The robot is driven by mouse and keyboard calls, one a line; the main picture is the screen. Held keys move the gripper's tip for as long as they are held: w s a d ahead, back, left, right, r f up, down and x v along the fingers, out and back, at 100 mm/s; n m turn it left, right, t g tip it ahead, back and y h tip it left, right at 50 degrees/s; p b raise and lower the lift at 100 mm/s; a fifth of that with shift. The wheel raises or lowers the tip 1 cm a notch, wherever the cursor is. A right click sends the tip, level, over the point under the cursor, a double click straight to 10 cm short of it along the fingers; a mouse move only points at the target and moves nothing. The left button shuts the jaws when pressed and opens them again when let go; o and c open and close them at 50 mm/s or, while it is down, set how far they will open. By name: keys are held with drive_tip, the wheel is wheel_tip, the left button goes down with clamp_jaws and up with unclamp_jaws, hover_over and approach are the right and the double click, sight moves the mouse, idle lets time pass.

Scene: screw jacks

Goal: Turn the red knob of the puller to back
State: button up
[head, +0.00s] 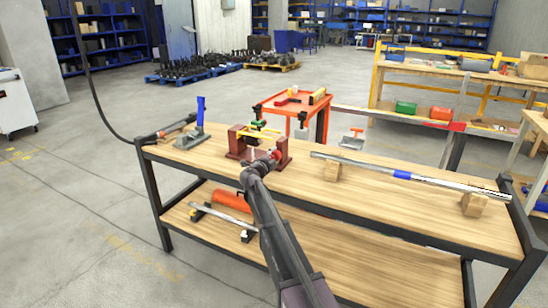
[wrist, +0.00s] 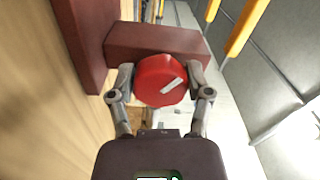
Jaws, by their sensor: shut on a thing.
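The red knob (wrist: 162,80) with a white pointer mark sits between the two fingers of my gripper (wrist: 161,84) in the wrist view. The fingers touch it on opposite sides. The white mark slants from lower left to upper right in that view. Behind the knob is the dark red frame of the puller (wrist: 150,40). In the head view the puller (head: 236,145) stands on the wooden bench, with yellow parts on top. My gripper (head: 268,161) is at its near side and covers most of the knob.
The wooden bench (head: 400,215) carries a long metal bar (head: 330,158) on wooden blocks at the right. A tool with a blue lever (head: 200,110) stands left of the puller. An orange cart (head: 270,105) stands behind the bench.

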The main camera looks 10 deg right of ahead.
drive_tip(key=shift+w+n, duration=0.2)
drive_tip(key=shift+n, duration=1.6)
drive_tip(key=o, duration=1.1)
drive_tip(key=shift+o, duration=0.2)
drive_tip(key=shift+s, duration=0.1)
drive_tip(key=shift+s, duration=0.2)
drive_tip(key=shift+s+a, duration=0.35)
drive_tip(key=shift+s, duration=0.1)
drive_tip(key=v, duration=1)
drive_tip(key=shift+s+a, duration=0.2)
